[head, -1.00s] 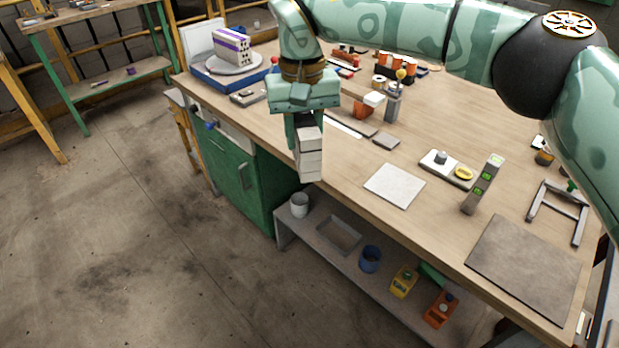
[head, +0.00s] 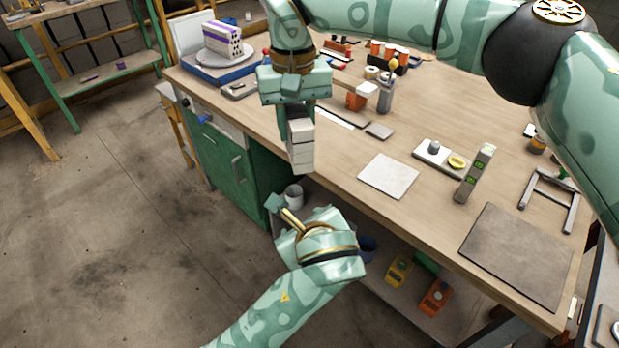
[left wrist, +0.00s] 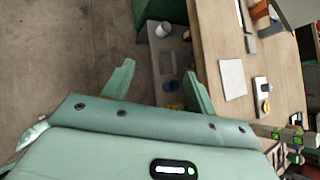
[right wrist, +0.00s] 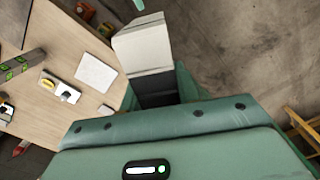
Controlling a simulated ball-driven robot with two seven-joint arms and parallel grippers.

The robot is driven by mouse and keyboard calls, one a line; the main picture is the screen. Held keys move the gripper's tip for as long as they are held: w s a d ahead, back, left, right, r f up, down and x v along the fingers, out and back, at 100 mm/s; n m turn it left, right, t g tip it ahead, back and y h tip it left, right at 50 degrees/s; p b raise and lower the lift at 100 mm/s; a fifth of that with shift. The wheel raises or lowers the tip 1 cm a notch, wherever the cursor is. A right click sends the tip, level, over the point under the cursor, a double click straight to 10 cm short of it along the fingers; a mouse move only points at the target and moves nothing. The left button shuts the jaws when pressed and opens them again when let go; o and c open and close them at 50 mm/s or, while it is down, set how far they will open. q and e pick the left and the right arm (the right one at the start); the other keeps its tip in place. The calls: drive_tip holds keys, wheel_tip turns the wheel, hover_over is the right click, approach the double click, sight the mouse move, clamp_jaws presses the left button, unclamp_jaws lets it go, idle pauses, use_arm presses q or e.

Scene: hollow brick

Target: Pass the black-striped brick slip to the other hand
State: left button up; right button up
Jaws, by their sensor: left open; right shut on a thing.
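The black-striped brick slip (head: 301,150) is a pale block with thin dark bands, hanging down past the bench's front edge in the head view. My right gripper (head: 299,123) is shut on its upper end. In the right wrist view the slip (right wrist: 143,48) sticks out from between the fingers, with a dark band near them. My left gripper (head: 283,212) is below the slip in the head view, apart from it. In the left wrist view its fingers (left wrist: 160,90) are spread with nothing between them; the slip cannot be made out there.
The wooden bench holds a white tile (head: 389,176), a spirit level (head: 475,174) and a dark board (head: 515,255). A purple-striped hollow brick (head: 222,40) sits on a turntable at the back left. A lower shelf with a grey cup (head: 293,195) lies behind my left arm.

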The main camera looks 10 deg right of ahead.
sight(293, 155)
use_arm(q)
drive_tip(key=s+r+m+t, duration=0.3)
drive_tip(key=r+m, duration=0.1)
drive_tip(key=r, duration=1.1)
drive_tip(key=x, duration=1.1)
drive_tip(key=shift+w+d+r, duration=0.1)
drive_tip(key=shift+w+r, duration=0.15)
drive_tip(key=shift+r, duration=0.1)
drive_tip(key=shift+c, duration=0.4)
drive_tip(key=shift+t, duration=0.3)
drive_tip(key=c, duration=1.1)
use_arm(e)
drive_tip(key=shift+d, duration=0.1)
use_arm(q)
drive_tip(key=shift+c, duration=0.2)
use_arm(e)
drive_tip(key=o, duration=1.2)
drive_tip(key=shift+w, duration=0.1)
drive_tip(key=shift+o, duration=0.2)
